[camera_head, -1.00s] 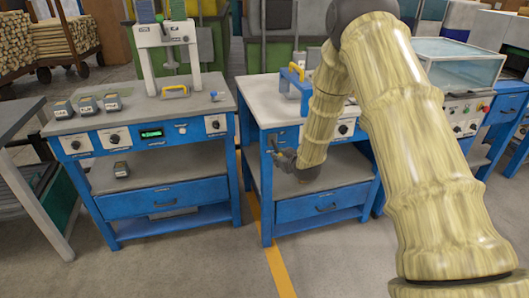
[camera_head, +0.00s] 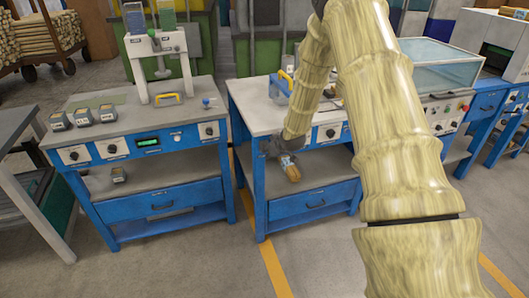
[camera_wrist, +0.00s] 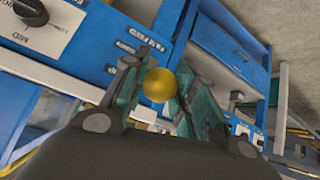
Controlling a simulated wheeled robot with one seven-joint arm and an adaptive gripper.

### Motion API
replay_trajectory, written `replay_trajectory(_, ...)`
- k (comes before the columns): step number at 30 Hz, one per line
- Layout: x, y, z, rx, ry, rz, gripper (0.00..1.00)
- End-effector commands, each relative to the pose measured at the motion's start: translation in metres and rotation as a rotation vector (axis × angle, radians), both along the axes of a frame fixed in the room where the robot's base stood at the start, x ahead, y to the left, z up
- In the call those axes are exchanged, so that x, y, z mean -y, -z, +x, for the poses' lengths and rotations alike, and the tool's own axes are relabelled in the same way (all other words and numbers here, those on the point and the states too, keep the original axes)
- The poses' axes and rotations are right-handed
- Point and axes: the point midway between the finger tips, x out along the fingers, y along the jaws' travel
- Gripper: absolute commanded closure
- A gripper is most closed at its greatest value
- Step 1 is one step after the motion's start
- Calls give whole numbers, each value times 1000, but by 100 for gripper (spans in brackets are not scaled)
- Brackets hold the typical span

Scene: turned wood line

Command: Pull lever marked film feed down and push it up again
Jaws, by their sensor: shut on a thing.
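A yellow ball knob (camera_wrist: 160,85) shows in the wrist view, in front of a blue panel with small labels that I cannot read clearly. My gripper (camera_wrist: 157,92) has its teal finger pads on both sides of the knob and is shut on it. The lever's stem is hidden. In the head view my gripper (camera_head: 280,158) is at the front left of the right-hand blue bench (camera_head: 257,185), just below its top; the knob cannot be made out there.
A black dial (camera_wrist: 30,12) marked MID sits on a panel near the knob. A blue drawer (camera_head: 310,206) is below the gripper. A second blue bench (camera_head: 160,200) stands to the left, across a narrow gap. Open floor (camera_head: 190,275) lies in front.

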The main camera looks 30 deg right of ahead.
Motion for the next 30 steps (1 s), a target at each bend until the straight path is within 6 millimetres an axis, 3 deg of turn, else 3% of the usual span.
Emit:
replay_trajectory(6, 8, -13, 4, 8, 7, -3, 100)
replay_trajectory(25, 9, -17, 7, 10, 7, -3, 100)
replay_trajectory(26, 9, -17, 7, 10, 7, -3, 69)
replay_trajectory(29, 8, -17, 6, 9, 7, -3, 51)
replay_trajectory(30, 8, -16, 6, 8, 7, -3, 49)
